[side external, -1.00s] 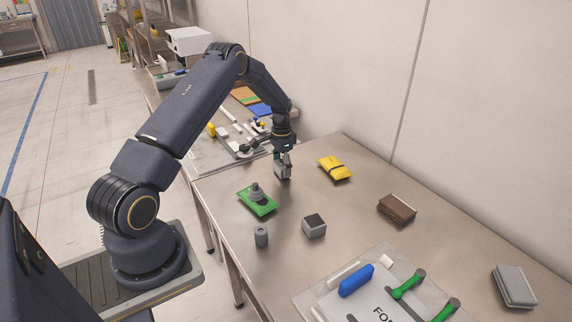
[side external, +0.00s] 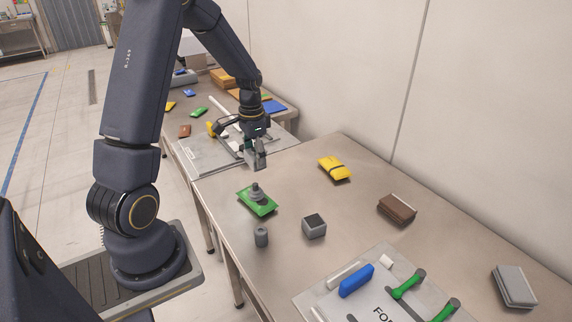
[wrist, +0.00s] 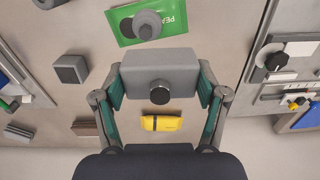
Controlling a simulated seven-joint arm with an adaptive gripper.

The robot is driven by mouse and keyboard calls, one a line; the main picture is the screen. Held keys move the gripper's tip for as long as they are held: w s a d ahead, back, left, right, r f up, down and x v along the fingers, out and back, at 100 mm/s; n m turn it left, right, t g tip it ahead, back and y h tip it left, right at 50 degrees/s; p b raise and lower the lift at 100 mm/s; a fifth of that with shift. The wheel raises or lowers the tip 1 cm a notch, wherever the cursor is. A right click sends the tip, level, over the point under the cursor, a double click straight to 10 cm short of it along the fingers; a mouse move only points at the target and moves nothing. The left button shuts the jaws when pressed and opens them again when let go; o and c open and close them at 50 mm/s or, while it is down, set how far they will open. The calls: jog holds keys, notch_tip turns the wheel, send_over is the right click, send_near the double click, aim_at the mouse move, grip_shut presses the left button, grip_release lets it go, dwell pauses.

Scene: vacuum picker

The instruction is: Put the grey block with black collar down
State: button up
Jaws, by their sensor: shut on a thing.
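My gripper (wrist: 160,88) is shut on the grey block with black collar (wrist: 148,64), its two fingers pressing the block's left and right sides in the wrist view. A round black part shows on the block's near face. In the side external view my gripper (side external: 255,150) holds the block (side external: 259,161) at the far end of the near bench, close to the grey tray. The block appears to be above the surface; the exact gap cannot be told.
A green packet (side external: 262,205) with a grey stepped piece on it, a grey cylinder (side external: 261,236), a black-topped grey cube (side external: 314,228), a yellow pouch (side external: 334,168) and a brown item (side external: 397,209) stand on the bench. A grey tray (side external: 205,158) with tools lies behind. Bench between them is bare.

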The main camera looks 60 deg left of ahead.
jog(key=w+d, duration=0.1)
jog(key=d, duration=1.1)
send_over(315, 199)
jog(key=shift+n, duration=0.3)
jog(key=f, duration=0.8)
jog(key=shift+s+f, duration=0.35)
jog(key=shift+w+f, duration=0.3)
jog(key=shift+f, duration=0.1)
jog(key=shift+w+f, duration=0.1)
jog(key=shift+f, duration=1.45)
